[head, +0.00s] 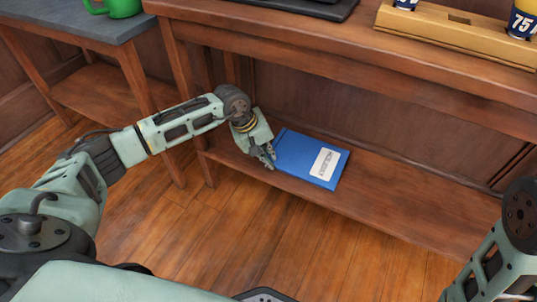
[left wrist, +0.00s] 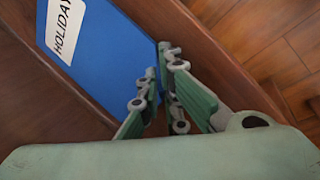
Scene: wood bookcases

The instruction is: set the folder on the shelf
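The blue folder (head: 300,155) has a white label and lies, flat as far as I can see, on the low wooden shelf (head: 400,205) of the bookcase. My left gripper (head: 269,155) is at the folder's left edge. In the left wrist view the folder (left wrist: 115,60) fills the upper left, and its label reads "HOLIDAY". The fingers (left wrist: 160,72) are close together at its edge, one in front of the blue cover and one just past the edge. They appear shut on it. My right arm shows at the lower right, but its gripper is out of view.
The bookcase's upper board (head: 400,70) overhangs the shelf, with a wooden holder (head: 450,30) and cups on it. A grey-topped side table (head: 75,22) with a green mug (head: 122,8) stands at the left. The shelf right of the folder is clear.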

